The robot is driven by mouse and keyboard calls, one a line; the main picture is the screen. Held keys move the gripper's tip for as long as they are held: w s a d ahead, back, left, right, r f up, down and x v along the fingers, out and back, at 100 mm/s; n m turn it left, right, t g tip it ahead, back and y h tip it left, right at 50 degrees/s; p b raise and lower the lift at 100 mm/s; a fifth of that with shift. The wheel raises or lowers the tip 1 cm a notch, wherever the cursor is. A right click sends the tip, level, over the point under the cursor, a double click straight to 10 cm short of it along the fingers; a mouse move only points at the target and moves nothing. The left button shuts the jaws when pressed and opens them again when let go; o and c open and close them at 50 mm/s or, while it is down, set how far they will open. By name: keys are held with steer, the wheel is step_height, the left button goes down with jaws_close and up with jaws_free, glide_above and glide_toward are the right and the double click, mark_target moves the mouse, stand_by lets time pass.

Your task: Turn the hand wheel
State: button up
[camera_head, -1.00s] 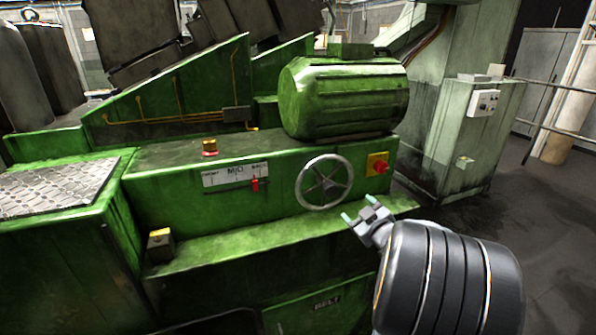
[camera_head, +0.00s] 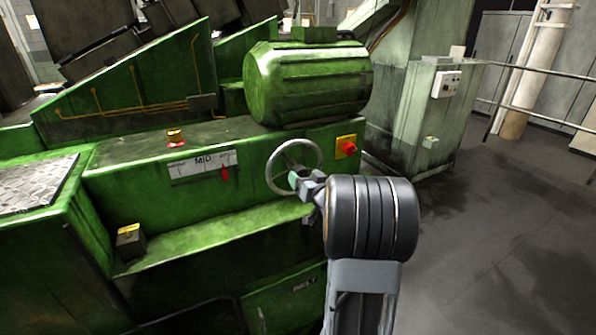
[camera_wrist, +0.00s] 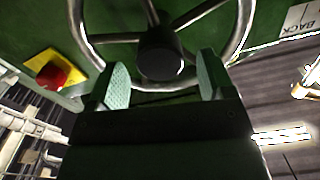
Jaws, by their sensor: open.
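The hand wheel (camera_head: 270,172) is a silvery spoked ring on the front of the green machine. In the wrist view the wheel (camera_wrist: 243,30) fills the top, with its dark hub (camera_wrist: 160,52) roughly between my fingertips. My gripper (camera_head: 299,182) is at the wheel's lower right in the head view. In the wrist view my gripper (camera_wrist: 160,82) is open, with one finger on each side of the lower rim. Nothing is clamped between the fingers. Whether they touch the rim cannot be told.
A red button on a yellow plate (camera_head: 346,147) sits just right of the wheel. A scale plate with a red pointer (camera_head: 225,173) is to its left. A green motor drum (camera_head: 308,85) is above, and a green ledge (camera_head: 215,233) runs below. Open floor (camera_head: 490,240) lies right.

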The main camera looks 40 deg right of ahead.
steer(key=shift+w+d, duration=0.15)
steer(key=shift+w, duration=1.05)
steer(key=shift+w+d, duration=0.15)
steer(key=shift+w, duration=1)
steer(key=c, duration=1.3)
steer(key=shift+o, duration=0.2)
steer(key=shift+d, duration=0.1)
